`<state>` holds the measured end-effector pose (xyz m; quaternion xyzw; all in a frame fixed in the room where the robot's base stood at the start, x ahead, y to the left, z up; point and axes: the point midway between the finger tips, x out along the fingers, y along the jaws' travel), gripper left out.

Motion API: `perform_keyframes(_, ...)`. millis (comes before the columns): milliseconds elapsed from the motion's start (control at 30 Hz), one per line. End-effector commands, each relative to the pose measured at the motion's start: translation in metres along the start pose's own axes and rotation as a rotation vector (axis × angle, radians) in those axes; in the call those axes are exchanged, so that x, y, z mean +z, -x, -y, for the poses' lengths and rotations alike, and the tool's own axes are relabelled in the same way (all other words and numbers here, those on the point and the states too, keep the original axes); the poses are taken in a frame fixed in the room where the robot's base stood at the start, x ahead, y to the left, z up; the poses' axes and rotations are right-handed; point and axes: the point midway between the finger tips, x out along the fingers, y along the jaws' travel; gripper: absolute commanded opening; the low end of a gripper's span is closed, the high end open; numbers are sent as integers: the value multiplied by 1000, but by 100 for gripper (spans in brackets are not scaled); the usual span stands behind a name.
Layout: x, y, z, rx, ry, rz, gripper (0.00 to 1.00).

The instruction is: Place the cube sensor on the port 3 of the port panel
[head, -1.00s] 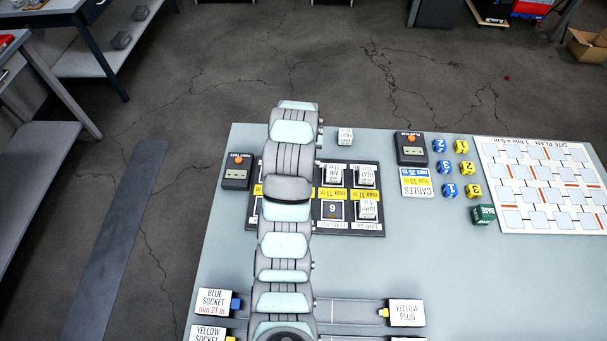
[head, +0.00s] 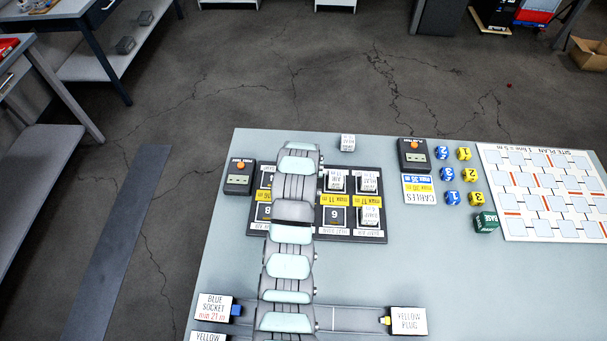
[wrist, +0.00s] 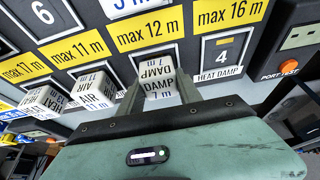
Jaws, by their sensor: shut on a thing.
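My gripper (wrist: 160,84) is shut on a white cube sensor (wrist: 157,70) marked DAMP 7 m in the wrist view. The cube is over the panel slot below the "max 12 m" label, beside port 4 (wrist: 221,57). It covers that slot's number, and I cannot tell whether it touches the panel. The dark port panel (head: 322,238) lies on the table in the head view, where my arm hides its middle-left column and my gripper. An AIR cube (wrist: 95,88) sits in the slot left of the held cube in the wrist view.
Other cubes sit on the panel, including one at its right front (head: 369,217). A loose white cube (head: 347,142) stands behind it. A port tester (head: 238,178) is at its left, and a plan tester (head: 413,155) and several numbered pieces (head: 447,174) at its right.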

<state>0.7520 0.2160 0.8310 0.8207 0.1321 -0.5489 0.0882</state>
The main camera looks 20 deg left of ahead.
Motion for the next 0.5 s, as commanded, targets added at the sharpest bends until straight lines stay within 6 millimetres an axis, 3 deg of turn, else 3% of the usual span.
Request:
perform_keyframes(100,1,-3,0,0,0,0,0)
perform_keyframes(133,1,-2,0,0,0,-1,44)
perform_keyframes(367,0,-2,0,0,0,-1,63)
perform_keyframes(500,0,-2,0,0,0,-1,63)
